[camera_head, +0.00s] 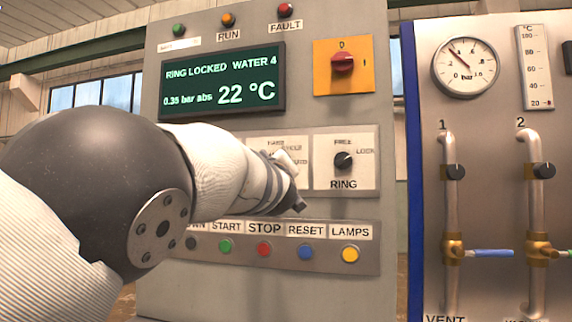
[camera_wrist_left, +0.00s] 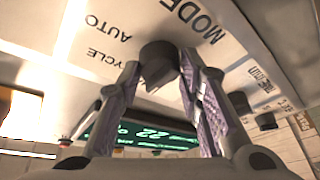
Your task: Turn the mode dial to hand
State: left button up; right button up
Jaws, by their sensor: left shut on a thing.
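The mode dial (camera_wrist_left: 158,62) is a dark knob on a pale plate marked MODE, AUTO and CYCLE, seen upside down in the left wrist view. My left gripper (camera_wrist_left: 160,70) has one finger on each side of the dial and is shut on it. In the head view my left gripper (camera_head: 287,178) is in front of the mode plate (camera_head: 304,143) and hides the dial and part of its lettering. I cannot read which mark the dial points to. My right gripper is not in view.
The RING dial (camera_head: 343,160) is just right of the mode plate. Below is a row of coloured buttons, including the red STOP button (camera_head: 264,248). Above are the green display (camera_head: 222,82), reading RING LOCKED, and a red switch (camera_head: 342,62). A pipe panel with a gauge (camera_head: 465,67) stands right.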

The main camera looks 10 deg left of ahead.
pick_arm(q)
jog(key=shift+f, duration=0.1)
jog(key=o, duration=1.2)
jog(key=shift+w+d, duration=0.1)
jog(key=shift+w, duration=0.05)
jog(key=shift+c, duration=0.2)
